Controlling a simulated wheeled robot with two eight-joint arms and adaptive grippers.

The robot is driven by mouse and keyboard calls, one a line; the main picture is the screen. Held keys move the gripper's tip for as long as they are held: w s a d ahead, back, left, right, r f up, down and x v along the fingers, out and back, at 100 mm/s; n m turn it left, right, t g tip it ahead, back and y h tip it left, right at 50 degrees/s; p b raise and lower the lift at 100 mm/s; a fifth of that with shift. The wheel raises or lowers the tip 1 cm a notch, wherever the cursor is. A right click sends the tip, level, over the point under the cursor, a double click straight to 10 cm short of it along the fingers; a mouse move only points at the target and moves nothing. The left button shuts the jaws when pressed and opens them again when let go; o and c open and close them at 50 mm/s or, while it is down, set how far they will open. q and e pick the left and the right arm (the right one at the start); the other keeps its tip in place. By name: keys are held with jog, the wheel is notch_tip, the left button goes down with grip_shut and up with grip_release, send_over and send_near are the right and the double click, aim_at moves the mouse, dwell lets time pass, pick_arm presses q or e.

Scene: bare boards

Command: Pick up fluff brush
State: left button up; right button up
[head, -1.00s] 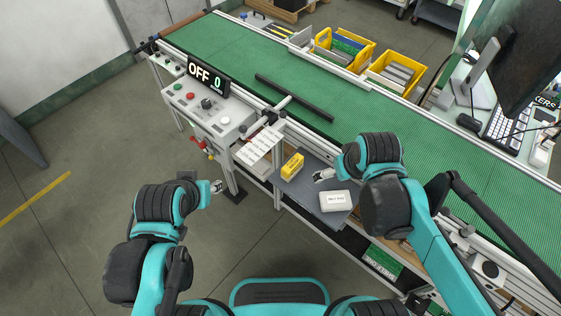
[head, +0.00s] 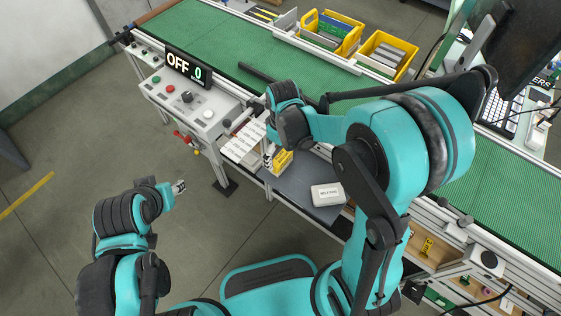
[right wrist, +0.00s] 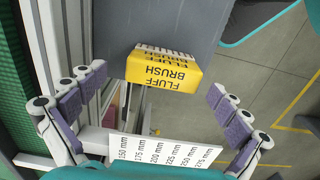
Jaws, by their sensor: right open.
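The fluff brush is a yellow box (right wrist: 163,70) with "FLUFF BRUSH" printed on it in the right wrist view. It sits on a grey shelf (right wrist: 120,20) beside the conveyor. In the head view the yellow box (head: 283,161) is partly hidden by my right gripper (head: 268,155). In the right wrist view my right gripper (right wrist: 160,108) is open, one finger on each side of the picture, with the box ahead between them and not held. My left gripper (head: 180,187) is over the floor at left, away from the box; its jaw state is too small to tell.
A white labelled box (head: 327,195) lies on the same shelf. A white ruler-like plate (right wrist: 165,150) with millimetre marks is close to the right gripper. The control box (head: 190,105) with an OFF display stands left, and the green conveyor (head: 215,45) runs behind.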

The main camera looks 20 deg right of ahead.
aim_at(282, 156)
notch_tip(282, 156, down, 4)
jog(key=shift+s+a+f+b, duration=0.1)
jog(key=shift+a+f+b, duration=0.05)
jog(key=shift+b, duration=0.75)
jog(key=shift+c, duration=0.6)
jog(key=c, duration=1.1)
jog(key=shift+r, duration=0.2)
notch_tip(282, 156, up, 4)
jog(key=p, duration=0.2)
jog(key=shift+r+p, duration=0.15)
jog(key=shift+p, duration=0.15)
jog(key=s+d+r+p, duration=0.4)
jog(key=s+d+r, duration=0.2)
jog(key=s+d, duration=0.2)
jog(key=shift+s+r, duration=0.25)
jog(key=shift+s, duration=0.1)
